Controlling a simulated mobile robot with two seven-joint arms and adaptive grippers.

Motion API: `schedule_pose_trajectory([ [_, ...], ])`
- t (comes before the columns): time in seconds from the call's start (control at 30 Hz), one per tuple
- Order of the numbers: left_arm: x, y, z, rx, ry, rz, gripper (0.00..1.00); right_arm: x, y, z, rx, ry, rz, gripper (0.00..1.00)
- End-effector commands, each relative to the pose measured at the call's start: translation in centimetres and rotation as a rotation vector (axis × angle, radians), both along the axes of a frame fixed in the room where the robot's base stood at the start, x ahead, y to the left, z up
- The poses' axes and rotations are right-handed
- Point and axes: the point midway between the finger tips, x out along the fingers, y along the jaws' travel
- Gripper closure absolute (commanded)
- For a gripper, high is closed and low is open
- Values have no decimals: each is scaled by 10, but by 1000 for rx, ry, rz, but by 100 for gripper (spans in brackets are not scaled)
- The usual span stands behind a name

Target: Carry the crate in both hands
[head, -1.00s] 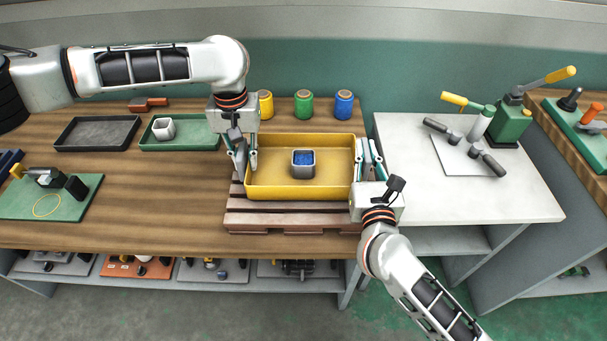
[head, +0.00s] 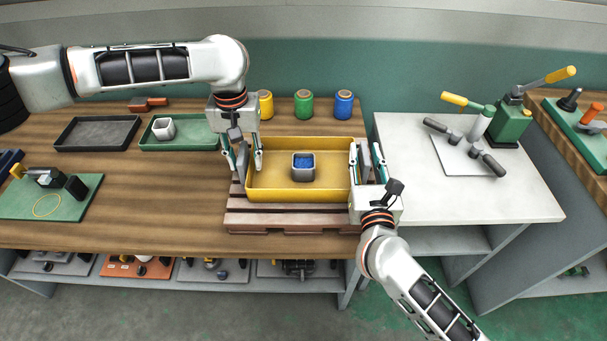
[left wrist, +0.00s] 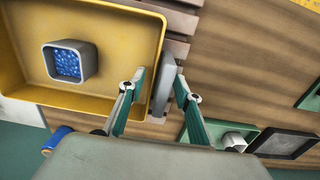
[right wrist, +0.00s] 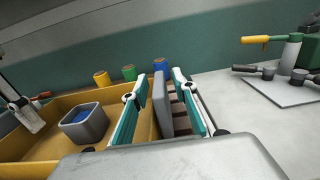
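The yellow crate (head: 262,194) sits level on the wooden pallet (head: 275,219) and holds a grey cup (head: 303,172) of blue pellets. My left gripper (head: 243,162) is open at the crate's left end. In the left wrist view, the crate's grey handle plate (left wrist: 163,88) stands between its spread fingers, with a gap visible on either side. My right gripper (head: 368,163) is open at the right end. In the right wrist view, another grey handle plate (right wrist: 162,104) stands between its fingers, apart from them. One finger of each gripper reaches over the crate's inside.
Yellow (head: 265,104), green (head: 304,104) and blue (head: 344,105) spools stand behind the crate. A green tray (head: 205,142) with a light cup and a dark tray (head: 75,133) lie left. A white table (head: 420,205) with a lever press (head: 508,125) is at right.

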Motion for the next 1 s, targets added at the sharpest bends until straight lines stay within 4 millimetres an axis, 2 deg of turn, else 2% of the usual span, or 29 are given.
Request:
schedule_pose_trajectory([
  [0.3,1,0,65,0,-5,-1,67,0,0,0,0,0,0,72],
  [0.5,0,0,95,0,-2,0,67,0,0,0,0,0,0,72],
  [0.77,-1,0,108,1,0,0,67,-6,0,-1,0,1,1,72],
  [0.87,0,0,109,1,0,0,67,-19,0,-1,0,2,1,72],
  [1.0,0,0,108,1,0,0,67,-47,1,-1,1,4,3,72],
])
